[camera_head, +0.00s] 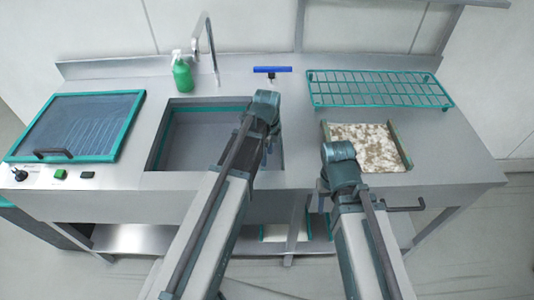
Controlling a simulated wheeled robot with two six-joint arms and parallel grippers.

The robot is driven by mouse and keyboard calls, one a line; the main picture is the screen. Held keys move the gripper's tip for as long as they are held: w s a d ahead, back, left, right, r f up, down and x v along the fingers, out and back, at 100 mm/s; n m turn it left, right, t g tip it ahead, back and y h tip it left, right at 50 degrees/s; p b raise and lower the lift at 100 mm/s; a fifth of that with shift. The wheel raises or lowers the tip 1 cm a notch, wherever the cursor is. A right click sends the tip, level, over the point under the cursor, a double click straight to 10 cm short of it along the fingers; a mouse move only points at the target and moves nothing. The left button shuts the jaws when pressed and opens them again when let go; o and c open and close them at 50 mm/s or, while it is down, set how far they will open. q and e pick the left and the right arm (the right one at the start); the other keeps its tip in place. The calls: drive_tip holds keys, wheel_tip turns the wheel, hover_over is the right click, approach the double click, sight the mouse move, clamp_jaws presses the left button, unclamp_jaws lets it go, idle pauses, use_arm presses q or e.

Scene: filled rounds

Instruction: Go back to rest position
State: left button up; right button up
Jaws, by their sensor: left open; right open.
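My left arm (208,215) comes up from the bottom and reaches over the front edge of the sink, its dark teal end joint (266,100) above the sink's right side. My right arm (366,245) comes up from the bottom to a teal joint (339,152) in front of the speckled panel. I cannot make out the fingers of either gripper; they seem hidden behind or below the arm joints. No object shows in the grasp of either arm.
The steel counter holds a teal-framed dark panel (138,100), a sink basin (166,125), a green bottle (182,76), a tap (211,50), a blue-handled tool (272,70), a green wire rack (380,87) and a speckled panel (375,145). A dark rail (406,208) juts from the front.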

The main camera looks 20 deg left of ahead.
use_arm(q)
drive_tip(key=shift+r, duration=0.4)
use_arm(e)
drive_tip(key=shift+r, duration=0.35)
